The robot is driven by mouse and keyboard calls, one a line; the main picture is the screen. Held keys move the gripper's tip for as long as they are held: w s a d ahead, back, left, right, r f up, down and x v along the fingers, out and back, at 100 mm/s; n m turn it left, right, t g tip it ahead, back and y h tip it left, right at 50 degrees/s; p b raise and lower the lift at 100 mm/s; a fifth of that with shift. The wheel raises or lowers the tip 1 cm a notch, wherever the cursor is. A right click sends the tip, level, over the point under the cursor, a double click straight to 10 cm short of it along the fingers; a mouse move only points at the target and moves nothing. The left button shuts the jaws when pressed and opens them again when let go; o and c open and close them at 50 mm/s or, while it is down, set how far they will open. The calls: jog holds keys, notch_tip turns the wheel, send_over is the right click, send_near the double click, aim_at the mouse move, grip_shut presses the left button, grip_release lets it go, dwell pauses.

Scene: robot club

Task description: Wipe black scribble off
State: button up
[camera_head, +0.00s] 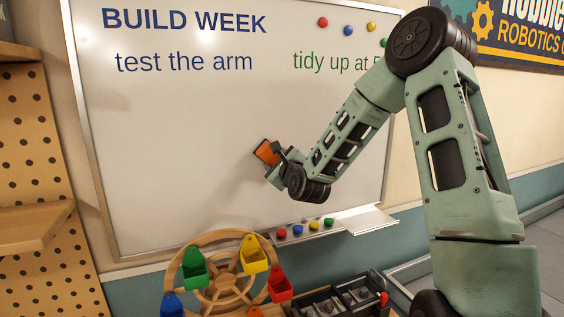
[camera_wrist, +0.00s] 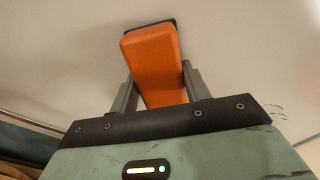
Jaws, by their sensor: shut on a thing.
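The whiteboard (camera_head: 180,150) carries printed blue and green writing along its top. My gripper (camera_head: 274,160) is shut on an orange eraser (camera_head: 266,152) with a dark pad, at the board's lower middle. In the wrist view the orange eraser (camera_wrist: 153,62) sits between both fingers, its dark pad towards the board. I cannot tell for sure whether the pad touches the surface. No black scribble shows in the head view; my arm hides part of the board. A few small dark marks (camera_wrist: 277,107) show right of my gripper in the wrist view.
A tray (camera_head: 370,220) under the board bears coloured magnets (camera_head: 297,230). More magnets (camera_head: 348,30) are at the board's top. A wooden wheel with coloured buckets (camera_head: 222,275) and a dark organiser (camera_head: 335,298) stand below. A pegboard shelf (camera_head: 35,225) is at left.

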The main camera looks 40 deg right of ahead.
jog(key=shift+w+a+b, duration=0.2)
jog(key=shift+a, duration=0.5)
jog(key=shift+w+a+b, duration=0.2)
jog(key=shift+a+b, duration=0.05)
jog(key=shift+a, duration=0.4)
jog(key=shift+w+a+b, duration=0.2)
jog(key=shift+a, duration=0.5)
jog(key=shift+w+a+r, duration=0.1)
jog(key=shift+w+a, duration=0.1)
jog(key=shift+a, duration=0.35)
jog(key=shift+s, duration=0.1)
jog(key=shift+b+v, duration=0.55)
jog(key=shift+v, duration=2.3)
jog(key=shift+s, duration=0.1)
jog(key=v, duration=0.2)
jog(key=shift+s+a, duration=0.15)
jog(key=shift+s, duration=0.25)
